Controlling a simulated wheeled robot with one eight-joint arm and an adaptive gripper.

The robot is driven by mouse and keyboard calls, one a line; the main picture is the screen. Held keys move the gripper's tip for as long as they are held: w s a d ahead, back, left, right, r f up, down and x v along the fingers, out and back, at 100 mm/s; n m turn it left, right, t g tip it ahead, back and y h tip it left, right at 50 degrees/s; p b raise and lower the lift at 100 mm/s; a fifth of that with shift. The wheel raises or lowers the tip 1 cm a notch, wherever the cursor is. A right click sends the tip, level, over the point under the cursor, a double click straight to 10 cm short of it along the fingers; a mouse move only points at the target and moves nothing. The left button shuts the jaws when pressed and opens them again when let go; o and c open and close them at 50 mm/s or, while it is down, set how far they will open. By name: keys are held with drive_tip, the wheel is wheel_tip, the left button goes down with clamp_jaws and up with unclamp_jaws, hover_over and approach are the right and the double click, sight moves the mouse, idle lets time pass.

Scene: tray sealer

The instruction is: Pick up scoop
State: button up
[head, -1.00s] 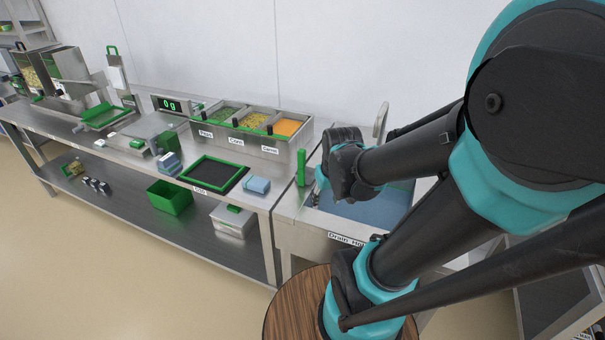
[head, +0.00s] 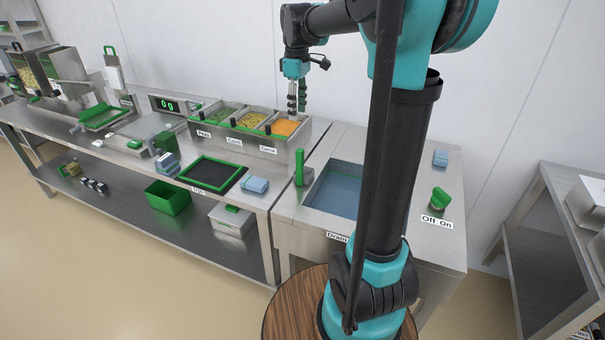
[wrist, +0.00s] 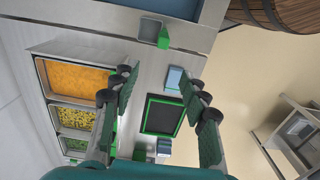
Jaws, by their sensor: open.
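My gripper (head: 297,106) is open and empty, pointing down. In the head view it appears over the back of the carrot bin, the rightmost of the three food bins (head: 256,147). In the wrist view its two fingers (wrist: 160,80) are spread apart, with the orange-filled bin (wrist: 76,77) to their left. I cannot surely pick out the scoop. An upright green piece (head: 299,166) stands at the sink's left edge; in the wrist view it shows as a green end (wrist: 164,38) beside a grey metal box. I cannot tell whether it is the scoop.
The blue sink basin (head: 333,190) is right of the bins. A green-rimmed black tray (head: 232,183) and a folded blue cloth (head: 256,184) lie in front of them. A scale display (head: 169,105) stands left. My arm hides part of the sink.

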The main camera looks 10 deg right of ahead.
sight(300, 150)
wheel_tip(300, 150, down, 12)
drive_tip(key=shift+r, duration=0.1)
drive_tip(key=shift+s+d+f, duration=0.1)
drive_tip(key=shift+s+f, duration=0.05)
drive_tip(key=shift+f, duration=0.75)
drive_tip(key=shift+s+d+f, duration=0.1)
drive_tip(key=shift+s+f, duration=0.05)
drive_tip(key=shift+f, duration=0.75)
drive_tip(key=shift+s+d+f, duration=0.1)
drive_tip(key=shift+s+f, duration=0.05)
drive_tip(key=shift+f, duration=0.75)
clamp_jaws()
